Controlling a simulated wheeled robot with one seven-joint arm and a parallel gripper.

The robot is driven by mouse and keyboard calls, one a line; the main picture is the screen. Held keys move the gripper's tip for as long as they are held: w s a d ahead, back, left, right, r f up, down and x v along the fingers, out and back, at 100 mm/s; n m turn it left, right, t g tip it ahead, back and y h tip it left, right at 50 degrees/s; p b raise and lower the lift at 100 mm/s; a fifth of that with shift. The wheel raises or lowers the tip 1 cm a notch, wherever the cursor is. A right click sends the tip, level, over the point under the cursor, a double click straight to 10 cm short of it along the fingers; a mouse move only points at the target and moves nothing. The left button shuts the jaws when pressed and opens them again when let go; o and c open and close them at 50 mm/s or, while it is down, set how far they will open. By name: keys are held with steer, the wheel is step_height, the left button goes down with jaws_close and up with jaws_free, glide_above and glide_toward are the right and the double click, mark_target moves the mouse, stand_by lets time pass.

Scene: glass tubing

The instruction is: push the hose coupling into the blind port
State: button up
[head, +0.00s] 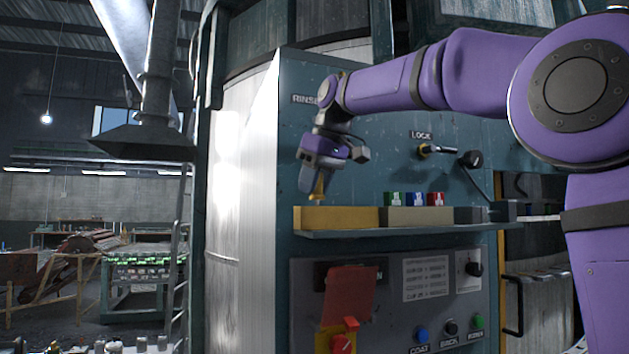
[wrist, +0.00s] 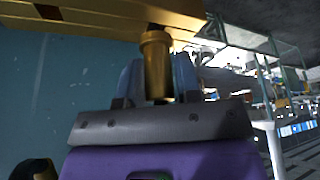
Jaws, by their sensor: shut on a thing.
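My gripper (head: 315,185) points down in front of the teal panel, just above the left end of the shelf. It is shut on the brass hose coupling (head: 317,190). In the wrist view the coupling (wrist: 157,50) stands between the two pale blue fingers of my gripper (wrist: 157,75). The coupling's far end is close to the yellow block (wrist: 95,20); I cannot tell whether they touch. The same yellow block (head: 337,218) sits on the shelf in the head view. I cannot make out the blind port; part of the RINSE label (head: 304,99) is behind my arm.
The shelf (head: 400,231) also bears a tan block (head: 415,216) with green, blue and red pieces on it. A LOCK fitting (head: 430,149) and a black lever (head: 470,159) stick out of the panel. A red tag (head: 348,292) hangs below. Open room lies left.

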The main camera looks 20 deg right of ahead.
steer(key=shift+f, duration=0.6)
steer(key=o, duration=1.1)
steer(key=shift+r, duration=0.1)
steer(key=v, duration=1)
steer(key=shift+s+r, duration=0.2)
steer(key=shift+r, duration=0.05)
steer(key=shift+d, duration=0.1)
steer(key=s+d+f+m, duration=0.1)
steer(key=s+f+m, duration=0.1)
steer(key=s+f, duration=0.6)
steer(key=s+d+f+m+t+h, duration=0.1)
steer(key=s+d+f+m, duration=0.1)
steer(key=s+f, duration=0.7)
steer(key=s+d+f+m+h, duration=0.1)
steer(key=s+f, duration=0.8)
steer(key=f, duration=1)
steer(key=shift+s+d+f+m+t, duration=0.15)
steer(key=shift+d+f+m+t, duration=0.15)
steer(key=shift+d+m, duration=0.25)
